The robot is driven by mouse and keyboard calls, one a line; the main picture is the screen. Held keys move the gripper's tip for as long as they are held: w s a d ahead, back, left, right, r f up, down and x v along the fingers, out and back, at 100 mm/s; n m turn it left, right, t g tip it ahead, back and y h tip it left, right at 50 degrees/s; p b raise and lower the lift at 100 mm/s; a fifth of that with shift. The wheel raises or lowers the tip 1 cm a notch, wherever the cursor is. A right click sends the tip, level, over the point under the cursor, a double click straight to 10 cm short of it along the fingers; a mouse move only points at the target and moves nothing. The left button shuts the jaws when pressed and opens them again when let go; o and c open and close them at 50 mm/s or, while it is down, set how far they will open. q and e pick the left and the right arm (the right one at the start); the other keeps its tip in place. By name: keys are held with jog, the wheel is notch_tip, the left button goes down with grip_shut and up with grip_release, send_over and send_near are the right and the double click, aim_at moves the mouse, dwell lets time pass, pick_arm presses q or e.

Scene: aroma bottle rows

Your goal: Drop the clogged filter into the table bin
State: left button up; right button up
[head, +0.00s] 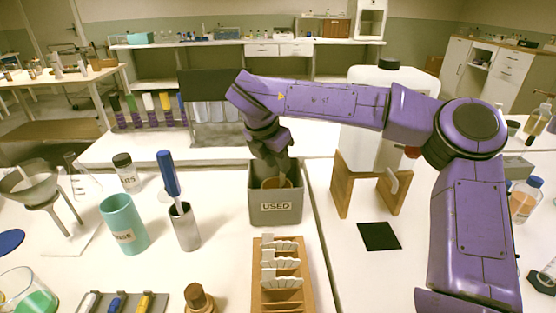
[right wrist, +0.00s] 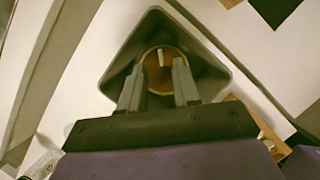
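The grey table bin labelled USED (head: 275,209) stands on the table in the middle of the head view. The brown round clogged filter (head: 277,182) is inside it. In the right wrist view the filter (right wrist: 163,78), with a small pale tab, lies within the bin walls (right wrist: 210,45). My right gripper (head: 271,172) points down into the bin mouth. In the right wrist view its two fingers (right wrist: 158,84) are spread apart, with the tab between them and touching neither. The fingers hide part of the filter. My left gripper is not in view.
A wooden rack (head: 263,289) with white pieces stands in front of the bin. A metal cup (head: 185,230) with a blue-handled tool and a teal cup (head: 124,226) stand left. A white machine with wooden supports (head: 340,184) stands right, near a black square (head: 379,236).

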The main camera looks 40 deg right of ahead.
jog(key=v, duration=1)
jog(key=shift+r+p, duration=0.25)
jog(key=shift+p, duration=0.05)
jog(key=shift+a, duration=0.1)
